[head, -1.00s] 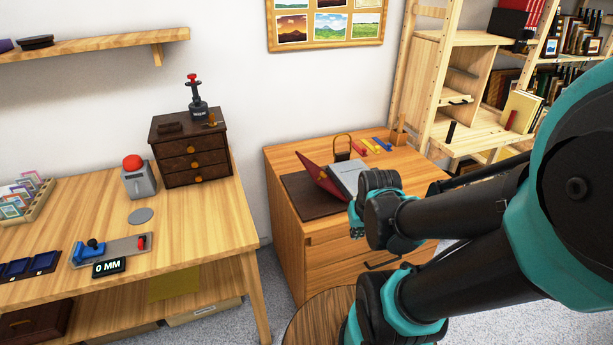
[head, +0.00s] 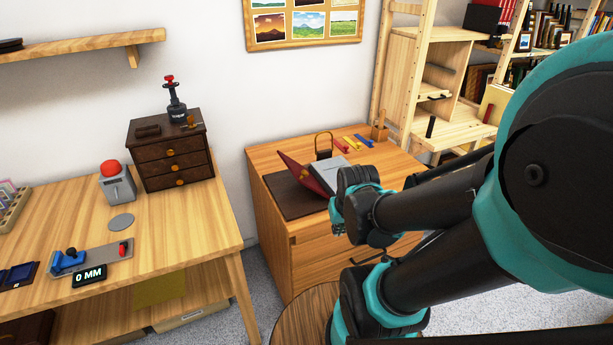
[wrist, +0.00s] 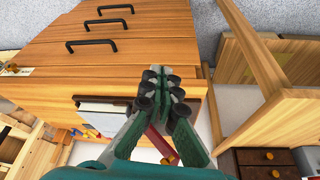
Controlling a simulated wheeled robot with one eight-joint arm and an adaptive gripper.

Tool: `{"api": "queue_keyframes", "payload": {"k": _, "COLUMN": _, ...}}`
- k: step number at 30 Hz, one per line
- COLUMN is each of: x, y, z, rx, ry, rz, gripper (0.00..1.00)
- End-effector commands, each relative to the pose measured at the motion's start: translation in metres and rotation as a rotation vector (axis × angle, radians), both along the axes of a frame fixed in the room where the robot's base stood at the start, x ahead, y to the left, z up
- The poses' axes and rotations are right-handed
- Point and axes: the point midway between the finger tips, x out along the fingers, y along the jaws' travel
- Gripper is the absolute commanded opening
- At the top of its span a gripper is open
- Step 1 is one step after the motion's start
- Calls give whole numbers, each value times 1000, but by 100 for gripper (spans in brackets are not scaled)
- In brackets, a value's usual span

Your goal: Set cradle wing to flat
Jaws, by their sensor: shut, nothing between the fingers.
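The cradle on the wooden drawer cabinet holds an opened-out piece with a tilted dark red panel (head: 305,173) and a pale grey-white panel (head: 328,170). I cannot tell which part is the cradle wing. My arm hides the cradle's right side in the head view. In the wrist view the pale panel (wrist: 104,118) lies left of my gripper (wrist: 166,84), and the red panel (wrist: 158,141) shows partly behind its fingers. My gripper is shut and empty, in front of the cradle in that view. I cannot tell whether it touches anything.
A dark mat (head: 288,199) lies on the cabinet (head: 262,160). A black padlock-like piece (head: 323,148) and coloured sticks (head: 352,142) stand behind the cradle. A workbench (head: 190,232) is at left, and a round wooden stool top (head: 300,318) is below.

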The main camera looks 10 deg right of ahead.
Motion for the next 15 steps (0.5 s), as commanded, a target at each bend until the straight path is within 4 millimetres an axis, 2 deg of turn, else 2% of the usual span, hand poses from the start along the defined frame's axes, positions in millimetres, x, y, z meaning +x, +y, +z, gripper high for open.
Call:
{"api": "queue_keyframes", "payload": {"k": 9, "x": 0, "y": 0, "z": 0, "rx": 0, "ry": 0, "rz": 0, "gripper": 1}}
{"api": "queue_keyframes", "payload": {"k": 13, "x": 8, "y": 1, "z": 6, "rx": 12, "ry": 9, "rz": -28, "gripper": 17}}
{"api": "queue_keyframes", "payload": {"k": 15, "x": 23, "y": 3, "z": 18, "rx": 35, "ry": 26, "rz": -84, "gripper": 26}}
